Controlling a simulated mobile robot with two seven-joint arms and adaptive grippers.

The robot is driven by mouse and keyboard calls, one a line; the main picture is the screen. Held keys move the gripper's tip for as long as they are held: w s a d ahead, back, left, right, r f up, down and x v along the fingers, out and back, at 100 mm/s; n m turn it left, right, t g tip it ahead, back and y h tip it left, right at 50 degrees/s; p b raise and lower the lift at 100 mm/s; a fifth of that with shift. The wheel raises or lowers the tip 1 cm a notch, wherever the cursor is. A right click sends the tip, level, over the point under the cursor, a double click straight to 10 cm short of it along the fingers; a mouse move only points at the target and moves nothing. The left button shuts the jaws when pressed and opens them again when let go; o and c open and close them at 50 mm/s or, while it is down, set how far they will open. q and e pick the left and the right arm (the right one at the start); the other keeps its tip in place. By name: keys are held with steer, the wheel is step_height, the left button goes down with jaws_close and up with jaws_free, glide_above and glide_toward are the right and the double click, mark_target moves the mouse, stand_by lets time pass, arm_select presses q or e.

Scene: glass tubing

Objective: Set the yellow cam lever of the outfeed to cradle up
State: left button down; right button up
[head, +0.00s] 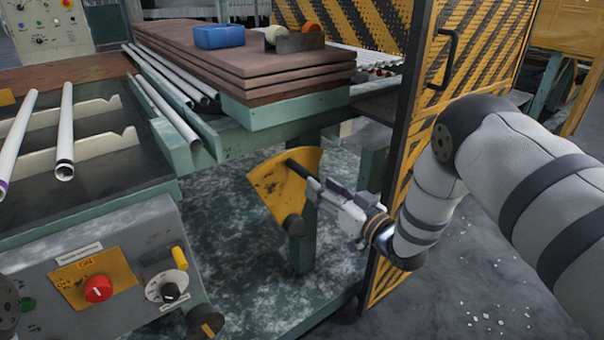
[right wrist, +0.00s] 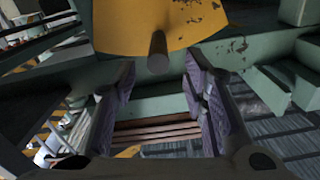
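The yellow cam lever is a worn yellow sector plate (head: 277,178) on a green post under the outfeed. A dark round handle (head: 297,168) sticks out from its upper part towards my right gripper. My right gripper (head: 312,190) is at the handle, coming from the right. In the right wrist view the yellow plate (right wrist: 190,22) fills the top, and the handle (right wrist: 158,52) points at the camera. The two purple-grey fingers (right wrist: 160,85) stand apart on either side below it. I cannot tell whether they touch it. My left gripper is not in view.
A yellow-and-black striped guard door (head: 425,130) stands beside my right arm. Stacked brown boards (head: 250,75) lie on the green frame above the lever. Glass tubes (head: 66,130) rest at left, above a control panel (head: 110,270) with a red knob.

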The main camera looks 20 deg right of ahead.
mark_target(305, 175)
steer(key=x, duration=0.4)
steer(key=b+x, duration=0.1)
steer(key=x, duration=0.2)
steer(key=shift+f, duration=0.4)
steer(key=shift+w+r, duration=0.15)
steer(key=shift+w, duration=0.2)
jaws_close()
